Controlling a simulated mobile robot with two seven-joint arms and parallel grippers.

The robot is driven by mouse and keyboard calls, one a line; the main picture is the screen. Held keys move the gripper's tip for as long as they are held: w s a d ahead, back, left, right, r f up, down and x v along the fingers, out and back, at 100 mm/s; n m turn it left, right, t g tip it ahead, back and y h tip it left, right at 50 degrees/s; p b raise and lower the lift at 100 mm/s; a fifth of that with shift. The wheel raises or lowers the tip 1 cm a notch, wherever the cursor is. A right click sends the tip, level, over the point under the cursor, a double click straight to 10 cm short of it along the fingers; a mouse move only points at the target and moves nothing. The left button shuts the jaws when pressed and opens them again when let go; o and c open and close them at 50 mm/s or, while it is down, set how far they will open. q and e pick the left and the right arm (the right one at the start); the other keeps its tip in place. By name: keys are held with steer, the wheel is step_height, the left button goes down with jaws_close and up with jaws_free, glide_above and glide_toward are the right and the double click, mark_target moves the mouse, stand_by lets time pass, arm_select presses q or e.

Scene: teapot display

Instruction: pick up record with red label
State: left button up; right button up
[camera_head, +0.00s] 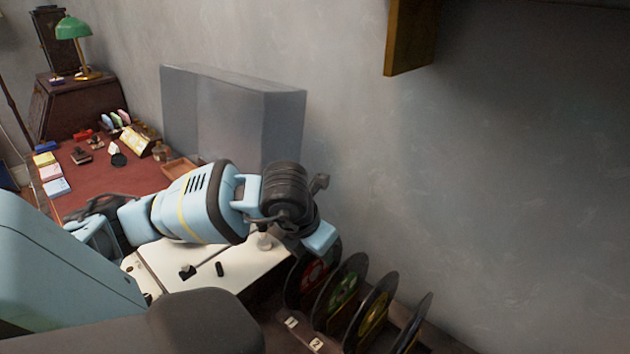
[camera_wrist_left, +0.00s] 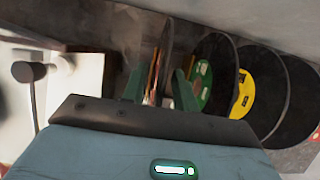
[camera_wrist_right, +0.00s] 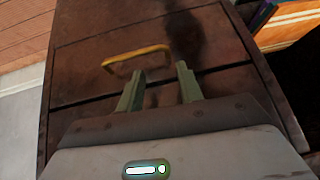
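The record with the red label (camera_head: 306,283) stands upright in a rack in the head view, partly hidden by my left gripper. My left gripper (camera_head: 318,240) is above it. In the left wrist view, the open left fingers (camera_wrist_left: 158,88) are on either side of a thin, edge-on disc (camera_wrist_left: 166,50), which seems to be this record. Its label is hard to make out there, and contact is not clear. My right gripper (camera_wrist_right: 159,88) is open and empty, in front of a brown drawer front (camera_wrist_right: 215,50) with a yellow handle (camera_wrist_right: 137,58).
A green-label record (camera_head: 343,290), a yellow-label record (camera_head: 374,312) and another dark record (camera_head: 414,322) stand close to the right in the rack. A white surface (camera_head: 240,262) with small dark items lies left of the rack. A grey wall is behind; a wooden shelf (camera_head: 411,35) is overhead.

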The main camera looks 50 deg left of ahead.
arm_select(q)
jaws_close()
steer(key=shift+r, duration=0.15)
step_height(320, 180, up, 10)
steer(key=shift+f+p, duration=0.1)
steer(key=shift+p, duration=0.25)
stand_by(0.3)
steer(key=shift+s, duration=0.1)
